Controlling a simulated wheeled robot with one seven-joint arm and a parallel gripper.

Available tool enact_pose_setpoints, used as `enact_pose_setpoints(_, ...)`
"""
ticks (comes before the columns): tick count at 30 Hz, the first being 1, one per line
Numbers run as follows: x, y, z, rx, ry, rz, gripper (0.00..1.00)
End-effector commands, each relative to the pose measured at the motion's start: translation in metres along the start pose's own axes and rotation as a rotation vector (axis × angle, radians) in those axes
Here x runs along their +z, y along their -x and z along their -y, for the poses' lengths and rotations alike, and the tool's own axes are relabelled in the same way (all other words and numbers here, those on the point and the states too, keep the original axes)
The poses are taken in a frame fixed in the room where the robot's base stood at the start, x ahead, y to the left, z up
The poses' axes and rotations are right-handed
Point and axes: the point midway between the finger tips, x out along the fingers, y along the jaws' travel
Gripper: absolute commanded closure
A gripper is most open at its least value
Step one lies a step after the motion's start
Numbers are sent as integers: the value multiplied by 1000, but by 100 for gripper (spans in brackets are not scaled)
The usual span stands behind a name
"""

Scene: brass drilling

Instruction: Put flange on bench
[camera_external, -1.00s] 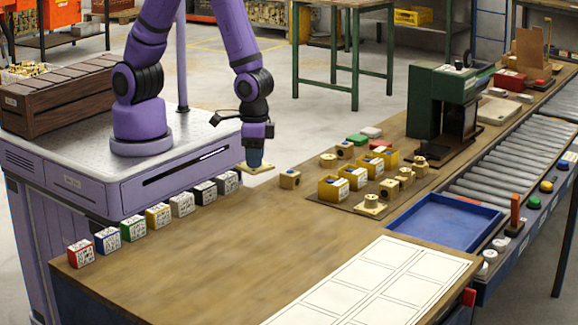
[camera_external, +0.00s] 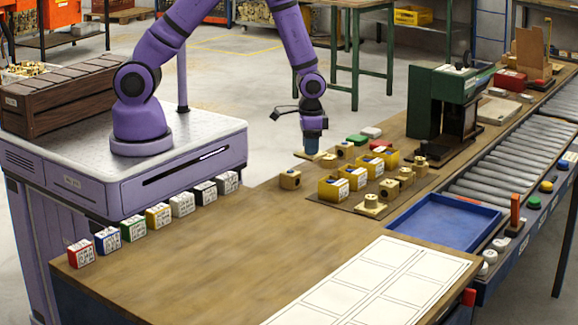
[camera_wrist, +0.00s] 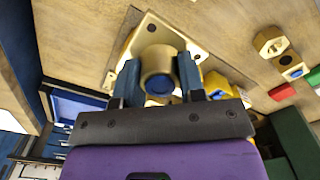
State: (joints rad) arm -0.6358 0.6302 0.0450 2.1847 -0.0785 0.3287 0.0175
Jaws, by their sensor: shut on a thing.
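My gripper (camera_external: 314,148) is over the far left part of the wooden bench (camera_external: 200,262), beyond the yellow bins. It is shut on a brass flange (camera_external: 308,155), a square plate with a round hub. In the wrist view the two blue fingers of my gripper (camera_wrist: 157,80) clasp the hub of the flange (camera_wrist: 157,62), and its square plate with corner holes shows behind. The flange appears at or just above the bench top; I cannot tell if it touches. Another flange (camera_external: 371,203) sits on a dark mat in front of the yellow bins.
Yellow bins (camera_external: 331,189) and brass blocks (camera_external: 290,180) stand close by my gripper. A green drill press (camera_external: 436,100) is to the right. A blue tray (camera_external: 443,222) lies by the roller conveyor (camera_external: 500,160). Several coloured boxes (camera_external: 158,215) line the left edge. The bench's middle is clear.

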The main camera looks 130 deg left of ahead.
Motion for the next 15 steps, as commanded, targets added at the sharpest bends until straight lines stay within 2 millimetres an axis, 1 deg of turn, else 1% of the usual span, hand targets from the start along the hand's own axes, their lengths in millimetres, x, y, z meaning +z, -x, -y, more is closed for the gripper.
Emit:
enact_pose_setpoints(1, -4, -4, 19, 0, 16, 0, 100)
enact_pose_setpoints(3, -8, -10, 41, 0, 26, 0, 100)
enact_pose_setpoints(6, -12, -16, 69, 1, 39, -1, 100)
enact_pose_setpoints(10, -14, -23, 98, 1, 50, -1, 100)
enact_pose_setpoints(12, -14, -26, 108, 1, 54, -1, 100)
enact_pose_setpoints(15, -14, -28, 118, 2, 56, -2, 100)
